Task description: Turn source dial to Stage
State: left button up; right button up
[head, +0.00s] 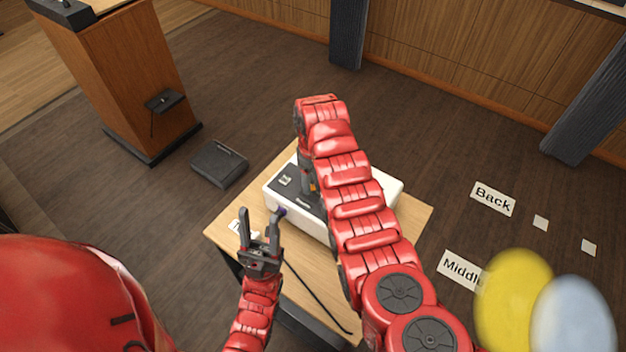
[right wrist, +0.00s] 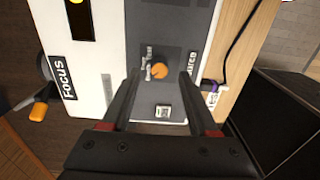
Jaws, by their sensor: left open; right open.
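The source dial (right wrist: 159,71) is a small orange knob on a grey panel, beside a partly covered label that reads as Source (right wrist: 193,66). Small lettering by the knob is too blurred to read surely. My right gripper (right wrist: 159,76) is open, with one finger on each side of the dial; whether they touch it I cannot tell. In the head view my right arm reaches over the white console (head: 345,230) and hides much of it. My left gripper (head: 259,212) is open and empty, upright in front of the console's near left side.
The console stands on a small wooden table (head: 415,215). A purple plug (right wrist: 210,85) and dark cable are at its side. A lectern (head: 120,80) and black floor box (head: 218,164) stand left.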

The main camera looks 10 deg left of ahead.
aim_at(313, 189)
jog(key=shift+f, duration=1.25)
grip_shut()
